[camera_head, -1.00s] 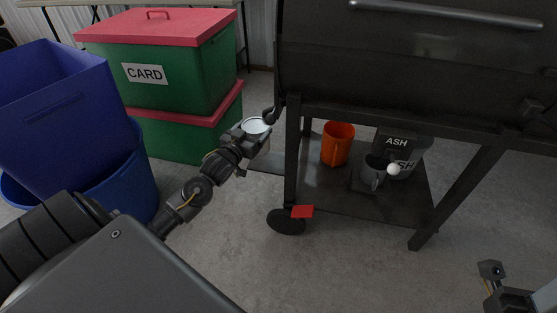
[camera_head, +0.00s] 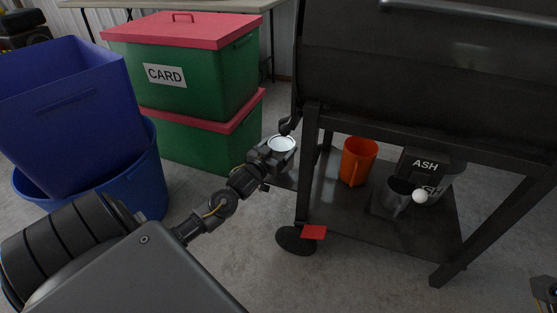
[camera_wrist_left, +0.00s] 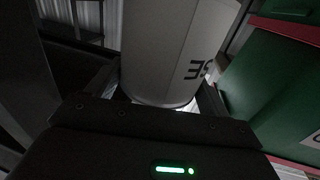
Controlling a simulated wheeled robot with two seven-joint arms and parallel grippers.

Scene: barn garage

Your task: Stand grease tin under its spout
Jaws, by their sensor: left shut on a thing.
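The grease tin (camera_head: 282,144) is a pale, open-topped can in the head view. My left gripper (camera_head: 270,157) is shut around it and holds it about upright. In the left wrist view the tin (camera_wrist_left: 170,50) fills the middle between the fingers, with part of a dark label showing. The dark curved spout (camera_head: 288,124) hangs at the left end of the black smoker, just above the tin's far rim in the picture. I cannot tell the gap or exact alignment. The tin's base is hidden by the gripper. My right gripper (camera_head: 545,291) is only partly in view.
The smoker's lower shelf (camera_head: 340,212) carries an orange cup (camera_head: 357,161), a grey mug (camera_head: 398,195) and an ash bin (camera_head: 428,170). A smoker leg (camera_head: 308,165) stands right of the tin. Green crates (camera_head: 190,80) and blue bins (camera_head: 70,115) stand left.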

